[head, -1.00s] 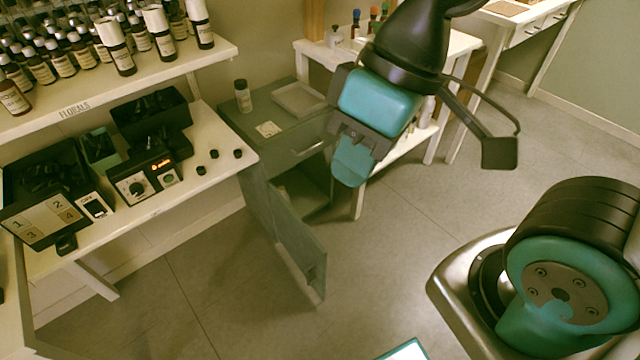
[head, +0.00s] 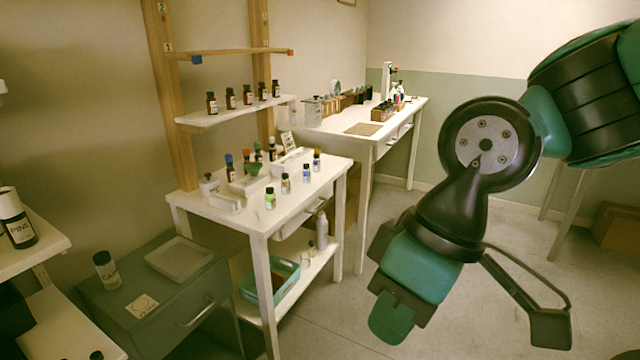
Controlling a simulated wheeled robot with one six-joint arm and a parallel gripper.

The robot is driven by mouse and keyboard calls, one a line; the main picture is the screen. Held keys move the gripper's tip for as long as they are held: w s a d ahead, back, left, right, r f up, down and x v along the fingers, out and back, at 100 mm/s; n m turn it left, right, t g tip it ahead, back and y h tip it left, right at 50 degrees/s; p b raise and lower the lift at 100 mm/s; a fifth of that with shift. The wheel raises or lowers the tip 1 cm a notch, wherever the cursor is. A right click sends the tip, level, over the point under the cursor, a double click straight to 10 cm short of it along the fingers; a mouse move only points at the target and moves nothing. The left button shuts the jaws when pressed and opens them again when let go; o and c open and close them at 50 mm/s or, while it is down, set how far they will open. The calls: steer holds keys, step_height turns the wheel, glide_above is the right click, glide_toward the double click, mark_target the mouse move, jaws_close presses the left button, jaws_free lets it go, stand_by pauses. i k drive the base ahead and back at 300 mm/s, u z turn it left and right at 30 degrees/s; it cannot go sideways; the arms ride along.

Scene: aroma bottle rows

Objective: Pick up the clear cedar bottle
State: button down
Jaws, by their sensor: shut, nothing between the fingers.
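I cannot tell which bottle is the clear cedar one, as the small labels are unreadable. A row of small bottles stands upright on the white table: a green-labelled bottle (head: 270,199), a pale bottle (head: 285,184), a blue-labelled bottle (head: 306,174) and another dark-capped bottle (head: 317,161). Brown bottles (head: 231,98) stand on the wall shelf above. My gripper (head: 391,318) is shut and empty, pointing down over open floor, to the right of the white table and apart from all bottles.
The white table (head: 222,218) also carries white trays and dropper bottles. A teal crate (head: 270,284) sits on its lower shelf. A grey cabinet (head: 150,315) with a tray (head: 178,257) and a dark-capped bottle (head: 106,270) stands at lower left. A longer bench (head: 400,117) stands behind.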

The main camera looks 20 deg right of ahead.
mark_target(285, 182)
steer(key=z, duration=0.25)
steer(key=k, duration=0.3)
steer(key=z, duration=1)
steer(key=k, duration=1.05)
steer(key=z, duration=0.65)
steer(key=i, duration=1.4)
steer(key=u, duration=0.45)
steer(key=i, duration=2.05)
steer(key=u, duration=0.75)
steer(key=i, duration=1.2)
steer(key=u, duration=1.75)
steer(key=i, duration=1.15)
steer(key=u, duration=1)
